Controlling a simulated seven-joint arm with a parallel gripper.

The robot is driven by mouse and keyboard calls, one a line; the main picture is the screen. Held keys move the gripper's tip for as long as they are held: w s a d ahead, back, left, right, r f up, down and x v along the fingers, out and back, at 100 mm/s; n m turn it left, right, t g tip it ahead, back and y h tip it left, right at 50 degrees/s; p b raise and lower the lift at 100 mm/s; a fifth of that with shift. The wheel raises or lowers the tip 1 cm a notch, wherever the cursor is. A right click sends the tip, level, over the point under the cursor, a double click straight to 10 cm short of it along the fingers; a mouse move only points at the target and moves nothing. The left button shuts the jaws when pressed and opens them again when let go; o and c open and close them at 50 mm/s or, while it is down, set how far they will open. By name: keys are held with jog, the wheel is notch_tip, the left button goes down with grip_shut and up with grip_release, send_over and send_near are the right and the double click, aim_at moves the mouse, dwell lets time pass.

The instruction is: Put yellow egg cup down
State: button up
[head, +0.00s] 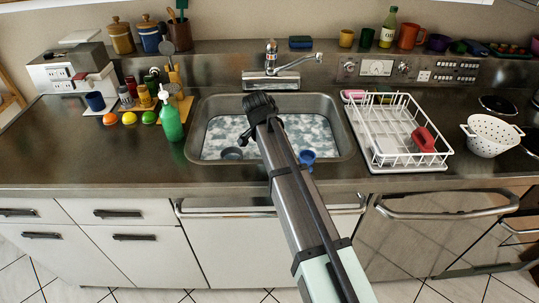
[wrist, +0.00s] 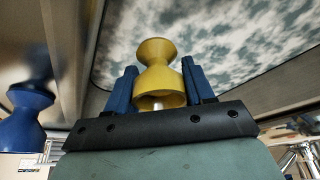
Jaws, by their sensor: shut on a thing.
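The yellow egg cup (wrist: 156,78) is in my gripper (wrist: 160,66), between its two blue fingers, in the wrist view. The gripper is shut on its waist, with a flared end on each side. In the head view my gripper's dark wrist (head: 259,104) is over the sink. The fingers and the held egg cup are hidden there. In the wrist view a pale, mottled surface lies beyond the cup, and I cannot tell how far the cup is from it.
The sink (head: 341,130) holds cloudy water, a blue cup (head: 307,157) and a dark bowl (head: 232,154). A blue object (wrist: 25,122) shows at the wrist view's left. The dish rack (head: 388,141) with a red item stands right. The left counter front (head: 90,160) is clear.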

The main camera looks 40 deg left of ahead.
jog(key=shift+w+a+f+m+h, duration=0.25)
jog(key=shift+f+m, duration=0.4)
jog(key=shift+f, duration=1.5)
jog(key=shift+w+a+f+m+h, duration=0.15)
jog(key=shift+w+f+m, duration=0.35)
jog(key=shift+f, duration=1.6)
jog(key=shift+w+a+f+m+h, duration=0.2)
jog(key=shift+f+m, duration=0.55)
jog(key=shift+f, duration=1.4)
jog(key=shift+d+f, duration=0.1)
jog(key=shift+d, duration=0.05)
jog(key=o, duration=1)
jog(key=shift+o, duration=0.2)
jog(key=v, duration=1.2)
jog(key=shift+w+r, duration=0.2)
jog(key=shift+r, duration=0.05)
